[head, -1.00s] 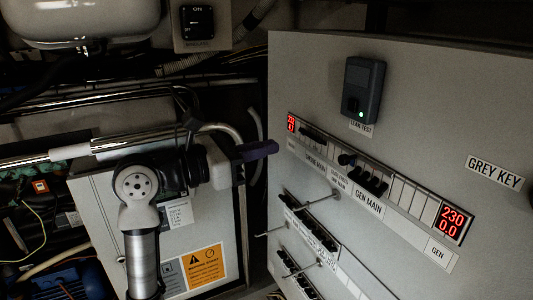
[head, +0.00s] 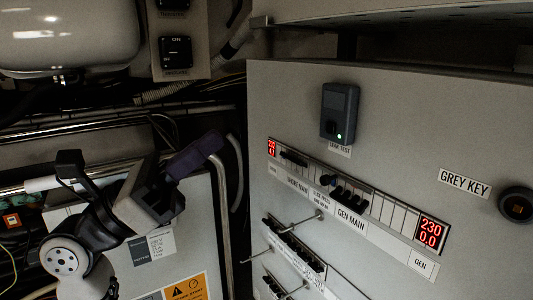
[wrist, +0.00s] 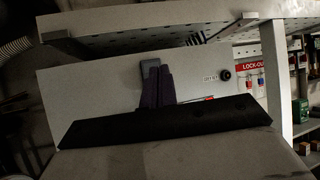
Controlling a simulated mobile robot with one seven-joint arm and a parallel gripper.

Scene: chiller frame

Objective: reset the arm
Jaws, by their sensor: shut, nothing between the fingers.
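My gripper (head: 212,143) is in the left half of the head view, its dark purple fingers pointing up and to the right. The fingers are together with nothing between them. It is left of the grey switch panel (head: 400,130), in front of the pale cabinet and bent pipe. In the wrist view the purple fingers (wrist: 157,86) stand upright past my black gripper body, with the panel behind them. They overlap the dark leak test box (wrist: 150,68) in that view. No contact with the panel is visible.
A bent pipe (head: 224,215) stands close to the gripper. A lock-out board (wrist: 251,77) is at right.

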